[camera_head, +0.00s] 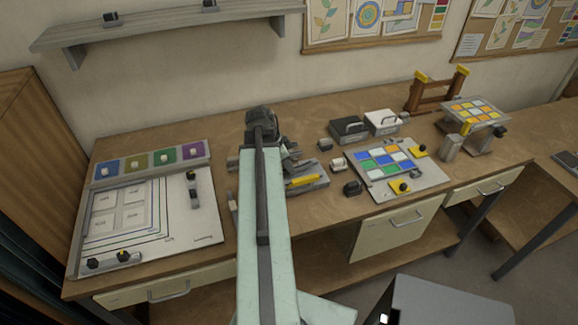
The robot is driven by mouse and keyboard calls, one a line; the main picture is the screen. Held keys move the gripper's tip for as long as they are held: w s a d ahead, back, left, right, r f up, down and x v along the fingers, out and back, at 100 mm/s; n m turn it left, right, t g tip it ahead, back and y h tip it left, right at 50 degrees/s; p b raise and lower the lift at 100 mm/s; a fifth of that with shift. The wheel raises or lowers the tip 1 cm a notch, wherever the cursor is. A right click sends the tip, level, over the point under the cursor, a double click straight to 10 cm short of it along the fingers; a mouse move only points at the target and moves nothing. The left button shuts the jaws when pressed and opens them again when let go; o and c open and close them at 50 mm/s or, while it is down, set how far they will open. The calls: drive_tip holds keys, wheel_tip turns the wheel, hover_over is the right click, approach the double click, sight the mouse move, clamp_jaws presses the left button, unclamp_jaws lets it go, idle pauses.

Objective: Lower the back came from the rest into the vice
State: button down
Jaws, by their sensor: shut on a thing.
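My gripper (262,122) is at the far end of my pale green arm, over the middle of the bench. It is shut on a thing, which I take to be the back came. My arm covers the jaws and I cannot make out the came. A grey metal fixture (312,184) with a yellow bar, which looks like the vice, sits on the bench beside my arm, partly hidden behind it. I cannot tell which part is the rest, or whether the came touches the vice.
A white pattern board (205,230) with dark knobbed pieces lies at left, below several coloured glass squares (165,158). Right of my arm are small dark and white blocks, two boxes (348,130), a coloured glass panel (385,160) and a wooden stand (435,92). A shelf (160,28) hangs above.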

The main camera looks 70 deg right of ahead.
idle(0.4)
drive_tip(key=shift+f+b, duration=0.95)
drive_tip(key=c, duration=1.3)
unclamp_jaws()
drive_tip(key=shift+s, duration=0.1)
wheel_tip(320, 180, up, 3)
drive_tip(key=p, duration=0.3)
drive_tip(key=shift+a, duration=0.15)
drive_tip(key=shift+r+p, duration=0.5)
drive_tip(key=shift+p, duration=0.05)
drive_tip(key=shift+r+p, duration=1.5)
drive_tip(key=shift+r, duration=0.05)
drive_tip(key=shift+r, duration=0.1)
